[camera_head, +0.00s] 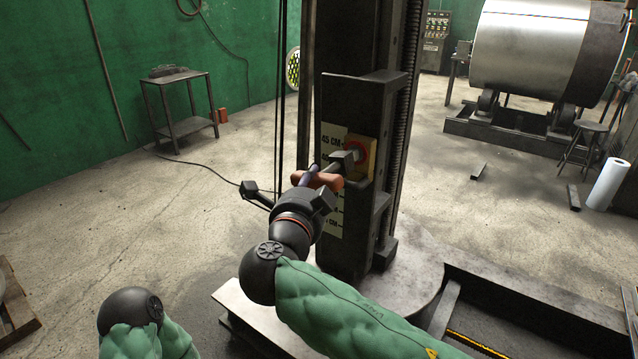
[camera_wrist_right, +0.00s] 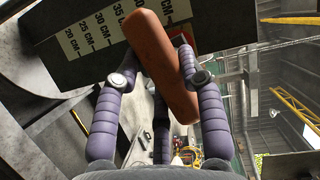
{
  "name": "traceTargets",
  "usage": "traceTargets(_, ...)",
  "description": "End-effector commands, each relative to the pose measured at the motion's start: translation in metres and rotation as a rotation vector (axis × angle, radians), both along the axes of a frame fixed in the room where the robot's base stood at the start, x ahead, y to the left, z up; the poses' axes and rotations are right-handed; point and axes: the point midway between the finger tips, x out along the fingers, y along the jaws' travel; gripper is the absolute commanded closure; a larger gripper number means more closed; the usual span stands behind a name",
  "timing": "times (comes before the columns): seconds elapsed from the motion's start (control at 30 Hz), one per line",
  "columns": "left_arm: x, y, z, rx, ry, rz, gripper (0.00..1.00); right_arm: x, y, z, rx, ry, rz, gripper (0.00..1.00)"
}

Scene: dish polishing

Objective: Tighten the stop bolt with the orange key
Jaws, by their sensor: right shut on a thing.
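The orange key (camera_head: 318,180) has a thick bar handle held by my right gripper (camera_head: 312,178) in front of the dark column. In the right wrist view the orange handle (camera_wrist_right: 158,62) lies tilted between the purple fingers of the right gripper (camera_wrist_right: 160,66), which are shut on it. A grey shaft (camera_head: 343,163) extends from the handle area toward a red disc (camera_head: 361,152) on a yellow plate on the column. The stop bolt cannot be told apart from this shaft, so I cannot tell whether the key is seated. My left gripper is not in view.
The dark column (camera_head: 350,100) carries a white centimetre scale (camera_head: 332,140), partly hidden by my right gripper. A round metal base (camera_head: 415,265) lies below. A small table (camera_head: 178,77) stands at the back left. Open concrete floor lies to the left.

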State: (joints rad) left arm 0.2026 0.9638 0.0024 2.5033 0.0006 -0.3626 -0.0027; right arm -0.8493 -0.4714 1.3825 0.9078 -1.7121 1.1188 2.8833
Motion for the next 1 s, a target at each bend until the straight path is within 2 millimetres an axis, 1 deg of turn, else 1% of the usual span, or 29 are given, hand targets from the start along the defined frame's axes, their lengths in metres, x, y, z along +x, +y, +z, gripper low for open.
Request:
traceTargets(0.13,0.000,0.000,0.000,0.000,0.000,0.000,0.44,-0.005,0.003,0.002,0.001,-0.003,0.001,0.99)
traceTargets(0.47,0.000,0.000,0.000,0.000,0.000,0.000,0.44,-0.007,0.005,0.002,0.001,-0.003,0.000,0.99)
traceTargets(0.9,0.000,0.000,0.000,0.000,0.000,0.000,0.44,-0.040,0.029,0.002,0.002,-0.003,0.002,0.99)
traceTargets(1.0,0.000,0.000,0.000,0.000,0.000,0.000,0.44,-0.045,0.032,0.001,0.001,-0.002,0.000,0.99)
